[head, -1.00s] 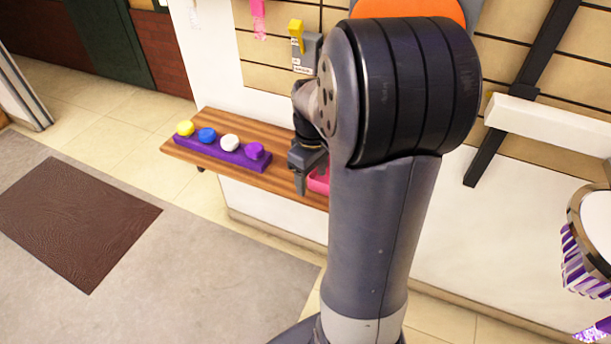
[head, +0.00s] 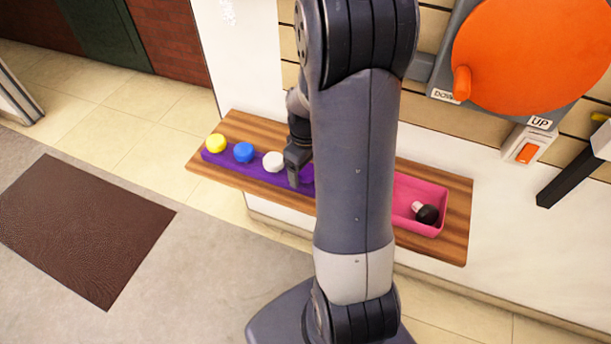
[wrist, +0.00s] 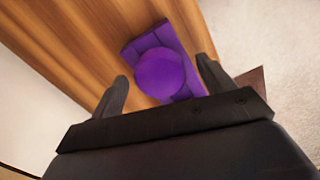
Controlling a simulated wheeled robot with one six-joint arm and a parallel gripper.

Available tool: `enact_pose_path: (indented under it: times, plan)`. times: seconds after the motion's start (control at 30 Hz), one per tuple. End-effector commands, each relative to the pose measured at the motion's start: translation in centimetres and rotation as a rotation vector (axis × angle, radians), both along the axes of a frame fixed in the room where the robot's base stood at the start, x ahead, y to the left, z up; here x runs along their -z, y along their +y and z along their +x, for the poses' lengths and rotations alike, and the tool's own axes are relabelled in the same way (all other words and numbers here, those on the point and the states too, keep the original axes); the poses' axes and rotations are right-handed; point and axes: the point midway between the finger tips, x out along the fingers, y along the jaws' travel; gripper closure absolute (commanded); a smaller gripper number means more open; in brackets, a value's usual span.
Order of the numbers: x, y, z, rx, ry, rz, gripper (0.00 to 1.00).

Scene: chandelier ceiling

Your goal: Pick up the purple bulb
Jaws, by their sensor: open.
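The purple bulb (wrist: 160,74) shows in the wrist view as a round purple top at one end of the purple holder (wrist: 150,42). In the head view the bulb is hidden behind my arm; the purple holder (head: 225,164) shows on the wooden shelf. My gripper (wrist: 163,85) is open, with one finger on each side of the bulb in the wrist view. I cannot tell whether the fingers are level with it or above it. In the head view part of my gripper (head: 297,165) shows at the holder's right end.
The holder also carries a yellow bulb (head: 215,142), a blue bulb (head: 243,152) and a white bulb (head: 273,161). A pink tray (head: 405,221) with a dark-and-white bulb (head: 425,212) sits on the shelf (head: 457,222). An orange disc (head: 530,60) is on the wall.

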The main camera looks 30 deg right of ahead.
Motion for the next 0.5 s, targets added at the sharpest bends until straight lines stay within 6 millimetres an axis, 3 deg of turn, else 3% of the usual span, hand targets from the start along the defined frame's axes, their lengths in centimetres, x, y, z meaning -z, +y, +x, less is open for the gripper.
enact_pose_path:
  times: [0.07,0.5]
  plan:
    - [-0.01,0.0,0.01,0.0,0.0,0.0,0.25]
    - [-0.03,0.0,0.01,0.0,0.0,0.0,0.61]
